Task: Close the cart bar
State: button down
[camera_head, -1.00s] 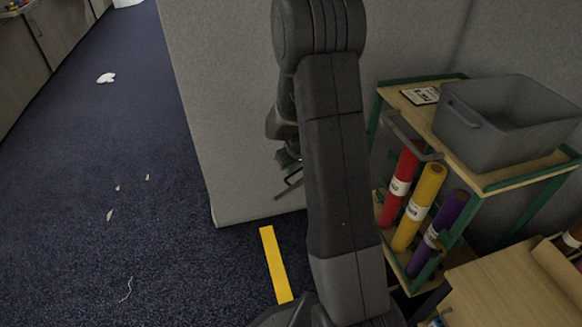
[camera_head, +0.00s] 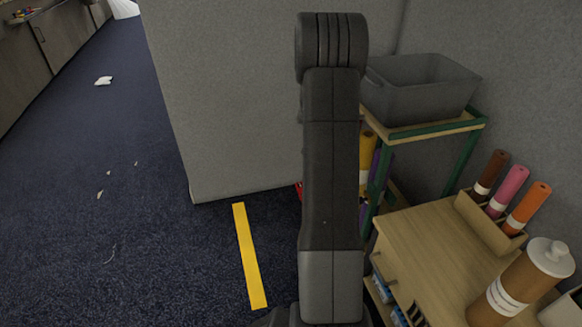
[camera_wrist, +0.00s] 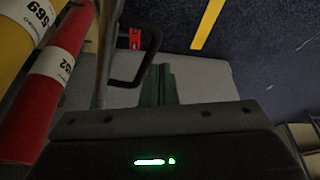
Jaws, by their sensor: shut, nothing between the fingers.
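The cart (camera_head: 440,127) has green legs and a wooden top, and stands right of centre in the head view, partly behind my arm. In the wrist view, a dark bar (camera_wrist: 152,45) bent into a loop sticks out to the right from a thin grey post. My gripper (camera_wrist: 158,68) shows as two narrow fingers side by side in the wrist view, shut and empty. Its tips look close to the lower part of the bar; I cannot tell if they touch. In the head view the bar and gripper are hidden behind my arm.
A grey bin (camera_head: 420,88) sits on the cart. Red (camera_wrist: 50,70) and yellow (camera_head: 367,158) rolls stand in it. A wooden cabinet (camera_head: 430,240) with a bottle (camera_head: 520,285) is at the lower right. A grey partition (camera_head: 225,100) stands behind. Carpet at the left is mostly clear.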

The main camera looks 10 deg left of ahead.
jog(key=shift+w+d, duration=0.25)
jog(key=shift+d, duration=0.75)
jog(key=shift+w+d, duration=0.2)
jog(key=shift+d, duration=0.8)
